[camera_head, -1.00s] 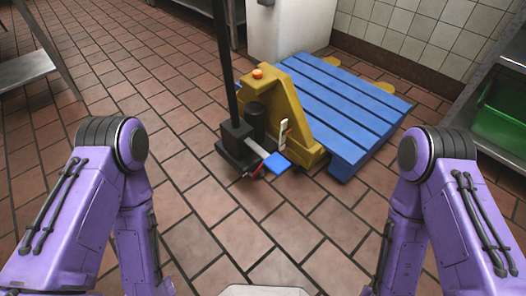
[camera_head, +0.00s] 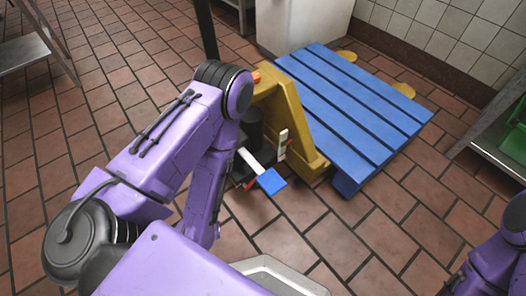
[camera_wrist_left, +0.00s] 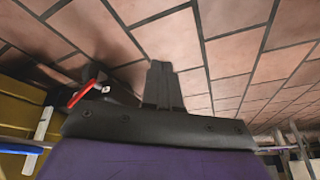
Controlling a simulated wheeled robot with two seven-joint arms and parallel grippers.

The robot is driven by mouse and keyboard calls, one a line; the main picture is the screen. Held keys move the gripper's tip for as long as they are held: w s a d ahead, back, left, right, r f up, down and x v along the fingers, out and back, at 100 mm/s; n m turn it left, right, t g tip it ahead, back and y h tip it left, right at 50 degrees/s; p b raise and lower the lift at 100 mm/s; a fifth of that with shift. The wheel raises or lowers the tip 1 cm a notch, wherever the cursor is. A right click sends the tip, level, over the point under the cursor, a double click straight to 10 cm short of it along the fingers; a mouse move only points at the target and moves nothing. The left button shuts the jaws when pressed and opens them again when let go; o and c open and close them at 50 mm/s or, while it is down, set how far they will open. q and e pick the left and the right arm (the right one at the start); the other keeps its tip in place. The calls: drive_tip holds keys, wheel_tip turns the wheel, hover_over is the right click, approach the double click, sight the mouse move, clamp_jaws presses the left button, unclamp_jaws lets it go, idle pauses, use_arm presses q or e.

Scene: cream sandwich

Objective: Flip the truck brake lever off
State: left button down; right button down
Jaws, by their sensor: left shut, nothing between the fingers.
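The yellow pallet truck (camera_head: 290,115) stands on the tiled floor, its forks under a blue pallet (camera_head: 360,95). Low on its near side are a blue pedal (camera_head: 271,181) on a pale bar, a small red lever (camera_head: 249,184) and an upright white lever (camera_head: 283,145). My left arm hides part of the truck's base, and my left gripper is hidden in the head view. In the left wrist view my left gripper (camera_wrist_left: 160,64) is shut and empty. The red lever (camera_wrist_left: 86,93) is to its left there, apart from the fingers. My right gripper is out of view.
A white cabinet (camera_head: 300,24) stands behind the pallet. A metal shelf (camera_head: 495,150) with a green crate (camera_head: 512,140) is at the right. A metal table (camera_head: 25,50) is at the upper left. The floor in front of the pallet is clear.

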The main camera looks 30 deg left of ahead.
use_arm(q)
drive_tip(key=shift+a, duration=0.1)
drive_tip(key=w+r+n+t+h, duration=0.2)
drive_tip(key=w+n, duration=0.6)
drive_tip(key=n, duration=0.4)
drive_tip(key=w+r+n+t+h+p, duration=0.1)
drive_tip(key=w+r+n+h, duration=0.3)
drive_tip(key=w+r+n, duration=0.3)
drive_tip(key=w+a+n, duration=0.1)
drive_tip(key=n, duration=0.4)
drive_tip(key=shift+n+t, duration=0.4)
drive_tip(key=shift+f, duration=0.1)
